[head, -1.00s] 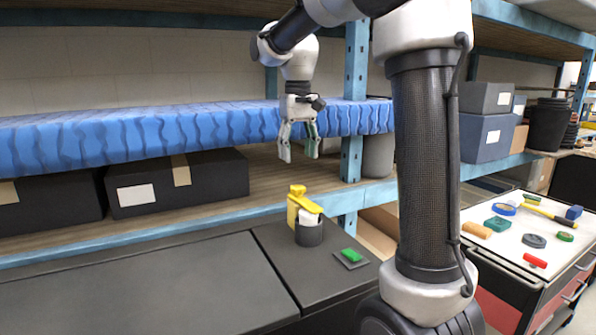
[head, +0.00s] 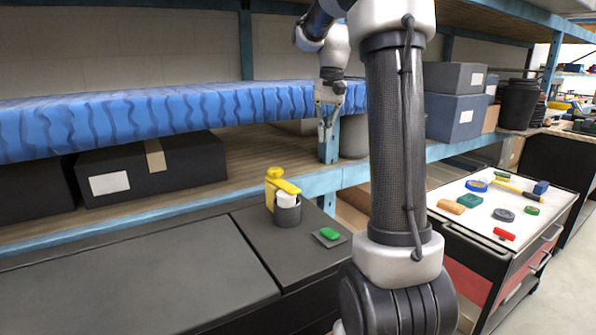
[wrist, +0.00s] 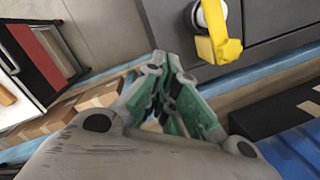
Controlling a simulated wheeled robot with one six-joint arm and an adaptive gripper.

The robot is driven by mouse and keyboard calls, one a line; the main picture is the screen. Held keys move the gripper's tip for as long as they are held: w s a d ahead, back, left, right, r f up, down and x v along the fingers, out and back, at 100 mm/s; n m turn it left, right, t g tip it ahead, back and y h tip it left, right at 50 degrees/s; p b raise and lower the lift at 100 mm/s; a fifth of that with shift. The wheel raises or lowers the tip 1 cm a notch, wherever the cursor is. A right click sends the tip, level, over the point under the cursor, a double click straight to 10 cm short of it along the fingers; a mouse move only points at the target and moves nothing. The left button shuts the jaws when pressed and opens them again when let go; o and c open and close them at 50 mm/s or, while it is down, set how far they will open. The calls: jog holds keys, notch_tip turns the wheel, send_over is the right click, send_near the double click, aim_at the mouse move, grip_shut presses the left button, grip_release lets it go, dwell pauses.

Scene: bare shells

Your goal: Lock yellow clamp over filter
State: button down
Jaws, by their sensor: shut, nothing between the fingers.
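The yellow clamp (head: 274,182) stands at the back of the dark grey bench, its upper arm reaching over the white filter (head: 287,199). The filter sits in a dark grey round holder (head: 287,216). Whether the clamp arm touches the filter is unclear. In the wrist view the yellow clamp (wrist: 220,45) lies at upper right and partly covers the white filter (wrist: 199,18). My gripper (head: 326,136) is shut and empty, above and to the right of the clamp, in front of the shelf post. Its green-padded fingers (wrist: 166,70) meet in the wrist view, apart from the clamp.
A tool cart (head: 475,215) with several small items is at right. The bench's left part is clear.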

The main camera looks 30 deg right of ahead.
jog(key=s+a+f+m+y, duration=0.1)
jog(key=a+f+m+y, duration=0.1)
jog(key=a+f+m, duration=0.6)
jog(key=shift+s+a+f+m+y, duration=0.15)
jog(key=shift+s+f+m+y, duration=0.15)
jog(key=shift+f+m, duration=0.75)
jog(key=shift+f+n, duration=0.25)
jog(key=shift+s+a, duration=0.3)
jog(key=shift+a, duration=0.45)
